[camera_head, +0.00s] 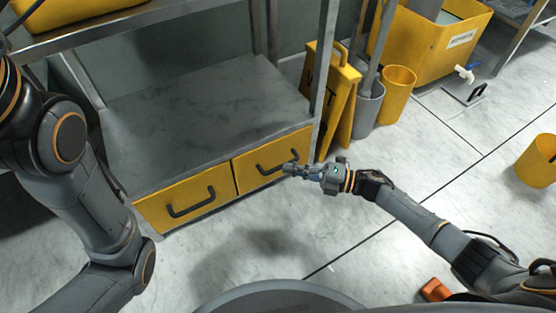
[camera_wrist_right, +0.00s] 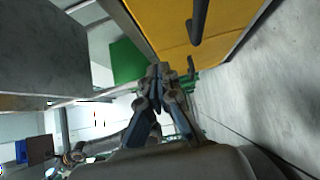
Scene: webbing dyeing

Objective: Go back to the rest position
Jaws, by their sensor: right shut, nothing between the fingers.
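My right gripper (camera_head: 292,168) reaches in from the lower right in the head view. It is shut and empty, in front of the right yellow drawer (camera_head: 272,157) of the grey metal shelf unit (camera_head: 190,105). In the head view its tips overlap that drawer's dark handle; I cannot tell whether they touch. The right wrist view shows the closed fingers (camera_wrist_right: 160,88) with the yellow drawer front (camera_wrist_right: 215,25) and a dark handle (camera_wrist_right: 197,22) close by. My left arm stands at the left of the head view; its gripper is out of frame.
The left yellow drawer (camera_head: 188,200) looks closed. A folded yellow sign (camera_head: 340,105), a grey bucket (camera_head: 368,108) and a yellow bin (camera_head: 397,92) stand right of the shelf. A yellow tub (camera_head: 425,45) is behind. The tiled floor (camera_head: 430,150) on the right is mostly clear.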

